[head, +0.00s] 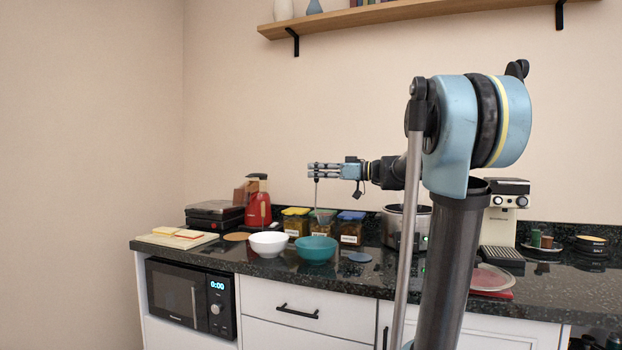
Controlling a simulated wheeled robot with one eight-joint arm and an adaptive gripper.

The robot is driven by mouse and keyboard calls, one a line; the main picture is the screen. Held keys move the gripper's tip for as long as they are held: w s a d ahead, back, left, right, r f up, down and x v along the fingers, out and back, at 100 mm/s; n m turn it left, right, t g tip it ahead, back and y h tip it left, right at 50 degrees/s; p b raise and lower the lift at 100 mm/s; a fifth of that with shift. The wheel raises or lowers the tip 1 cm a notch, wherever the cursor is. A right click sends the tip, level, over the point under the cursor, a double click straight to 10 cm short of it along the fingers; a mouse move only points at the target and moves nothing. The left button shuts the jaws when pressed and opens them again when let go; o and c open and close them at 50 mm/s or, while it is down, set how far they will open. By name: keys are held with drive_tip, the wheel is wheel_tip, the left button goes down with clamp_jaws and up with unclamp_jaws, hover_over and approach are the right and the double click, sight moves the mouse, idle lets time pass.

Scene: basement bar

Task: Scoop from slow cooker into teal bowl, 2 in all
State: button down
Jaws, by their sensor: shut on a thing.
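My gripper (322,172) is raised and points left, shut on the top of a thin ladle handle. The ladle (317,194) hangs down from it, its lower end close above the far rim of the teal bowl or behind it; I cannot tell which. Whether the ladle holds anything is too small to see. The teal bowl (317,250) stands upright near the front edge of the counter; its contents are not clear. The slow cooker (393,230) stands to the right of the bowl, partly hidden by my arm. Its contents are not visible.
A white bowl (268,244) is just left of the teal bowl. Jars with yellow (296,222) and blue (351,228) lids stand behind. A small blue-grey disc (360,257) lies right of the teal bowl.

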drive_tip(key=shift+s+a+f+n+g, duration=0.5)
drive_tip(key=shift+s+a+f+g, duration=0.3)
drive_tip(key=shift+s+f, duration=1.15)
drive_tip(key=shift+w+a+f+m+g+h, duration=0.8)
drive_tip(key=shift+w+a+m+h, duration=0.65)
drive_tip(key=shift+w, duration=1.3)
drive_tip(key=shift+w+a+f+m+g+h, duration=0.6)
drive_tip(key=shift+w+a+m+g+h, duration=0.45)
drive_tip(key=shift+w+m, duration=1.2)
drive_tip(key=w+a+f+m+g+h, duration=0.1)
drive_tip(key=w+f+m+g, duration=0.1)
drive_tip(key=f, duration=0.4)
drive_tip(key=w+a+f+m+g+h, duration=0.1)
drive_tip(key=w+f+m+g+h, duration=0.1)
drive_tip(key=f, duration=0.4)
drive_tip(key=shift+w+a+f+g, duration=0.4)
drive_tip(key=shift+w+g, duration=0.25)
drive_tip(key=shift+w, duration=0.4)
